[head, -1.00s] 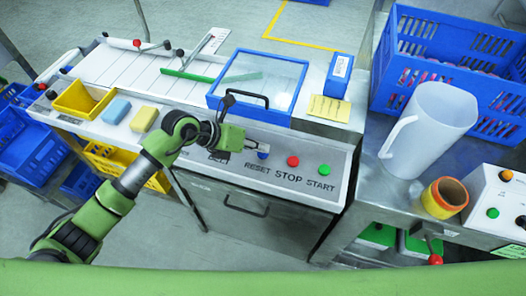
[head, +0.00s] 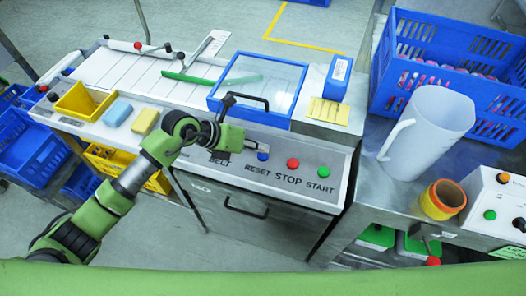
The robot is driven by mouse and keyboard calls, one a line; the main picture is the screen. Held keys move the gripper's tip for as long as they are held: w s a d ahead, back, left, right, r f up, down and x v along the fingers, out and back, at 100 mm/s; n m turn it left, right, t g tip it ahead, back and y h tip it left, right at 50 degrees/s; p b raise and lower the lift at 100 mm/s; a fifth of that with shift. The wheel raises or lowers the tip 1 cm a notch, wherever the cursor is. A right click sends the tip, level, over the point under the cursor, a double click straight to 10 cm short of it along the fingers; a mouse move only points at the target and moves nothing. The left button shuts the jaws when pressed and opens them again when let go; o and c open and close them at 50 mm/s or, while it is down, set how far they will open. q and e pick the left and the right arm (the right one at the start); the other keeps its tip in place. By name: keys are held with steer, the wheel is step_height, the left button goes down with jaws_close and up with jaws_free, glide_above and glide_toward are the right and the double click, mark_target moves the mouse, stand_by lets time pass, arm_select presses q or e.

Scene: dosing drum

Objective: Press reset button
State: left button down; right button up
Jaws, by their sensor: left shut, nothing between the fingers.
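The blue reset button (head: 263,156) sits on the grey control panel (head: 232,176), above the printed word RESET. The red stop button (head: 293,163) and the green start button (head: 324,171) are to its right. My left gripper (head: 266,148) is shut and empty. Its fingertips are at the upper edge of the blue button and cover a small part of it. I cannot tell whether they touch it. My right gripper is not in view.
A blue-framed clear lid (head: 213,103) with a black handle stands just behind the panel. A yellow note (head: 329,111) and a blue box (head: 338,77) are to the right.

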mark_target(261, 155)
arm_select(q)
steer(key=shift+r, duration=0.25)
step_height(261, 155, up, 5)
steer(key=p, duration=0.4)
steer(key=shift+f, duration=0.1)
steer(key=shift+d, duration=0.1)
stand_by(0.7)
